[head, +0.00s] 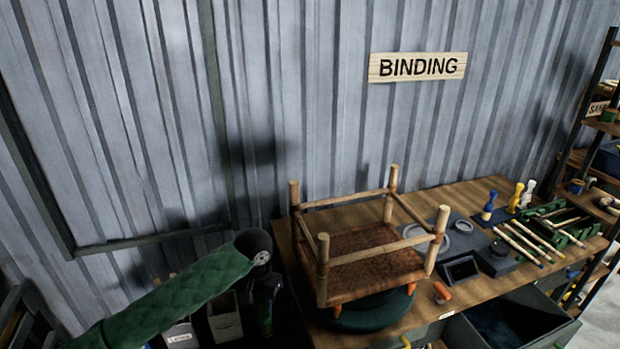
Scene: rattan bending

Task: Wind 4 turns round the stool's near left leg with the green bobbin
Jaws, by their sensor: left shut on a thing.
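The stool (365,258) stands upside down on a round dark green base (365,316) on the bench, its legs pointing up. Its near left leg (322,272) faces me at the front left; no green winding can be made out on it. My left gripper (265,312) hangs down left of the stool, off the bench's left edge and apart from the leg. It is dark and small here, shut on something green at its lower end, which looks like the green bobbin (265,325). My right gripper is not in view.
The wooden bench (465,200) holds blue (489,205), yellow (516,198) and white (528,194) bobbins, a green rack (560,222) with rods, and an orange-handled tool (441,292). A drawer (510,322) is open at the front right. Bins (224,318) stand below my left arm.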

